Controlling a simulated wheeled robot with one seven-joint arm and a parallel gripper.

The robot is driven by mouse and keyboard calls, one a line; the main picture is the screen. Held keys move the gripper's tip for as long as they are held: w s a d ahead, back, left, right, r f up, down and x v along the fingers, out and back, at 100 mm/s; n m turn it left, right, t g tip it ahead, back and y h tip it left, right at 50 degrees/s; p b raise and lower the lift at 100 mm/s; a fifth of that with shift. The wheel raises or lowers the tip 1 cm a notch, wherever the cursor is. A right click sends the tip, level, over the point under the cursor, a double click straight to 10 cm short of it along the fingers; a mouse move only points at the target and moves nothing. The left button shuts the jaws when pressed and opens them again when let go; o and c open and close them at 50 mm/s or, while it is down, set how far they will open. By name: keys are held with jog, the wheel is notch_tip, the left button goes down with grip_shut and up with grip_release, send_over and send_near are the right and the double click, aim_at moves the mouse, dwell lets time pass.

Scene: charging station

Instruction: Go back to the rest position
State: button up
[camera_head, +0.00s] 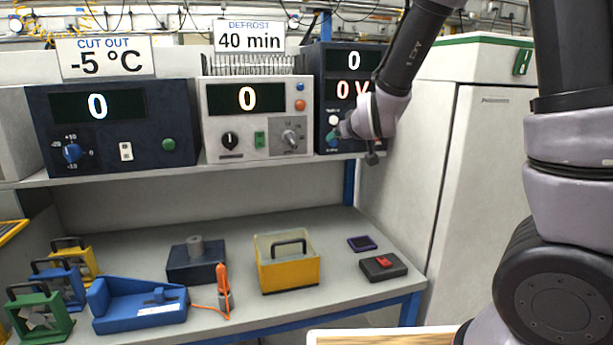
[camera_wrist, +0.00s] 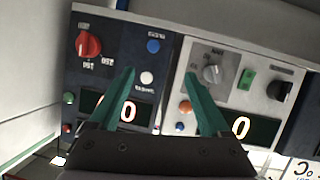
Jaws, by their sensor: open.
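My gripper (camera_head: 342,130) is in front of the right-hand dark control unit (camera_head: 343,62) on the upper shelf, and my arm hides part of that unit. In the wrist view my gripper (camera_wrist: 161,74) has two teal fingers spread apart with nothing between them. The fingers point at the dark unit and the light grey unit beside it. The dark unit has a red knob (camera_wrist: 88,44), a blue button (camera_wrist: 153,46) and a white button (camera_wrist: 147,78). Whether the fingertips touch the panel is not clear.
The light grey unit (camera_head: 257,141) and a left dark unit (camera_head: 100,168) share the shelf. Below, the bench (camera_head: 335,225) holds a yellow box (camera_head: 290,270), a blue device (camera_head: 135,305) and colored handled blocks. A white cabinet (camera_head: 480,160) stands close at the right.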

jog(key=s+d+r+m+g, duration=0.2)
jog(key=s+d, duration=0.3)
jog(key=s, duration=0.4)
jog(key=s+d+r+m+g, duration=0.2)
jog(key=s+d+r+m, duration=0.1)
jog(key=s, duration=0.6)
jog(key=s+d+r+m+g, duration=0.2)
jog(key=s+d+r, duration=0.2)
jog(key=s, duration=0.5)
jog(key=d, duration=0.2)
jog(key=shift+d+m, duration=0.4)
jog(key=shift+c, duration=0.3)
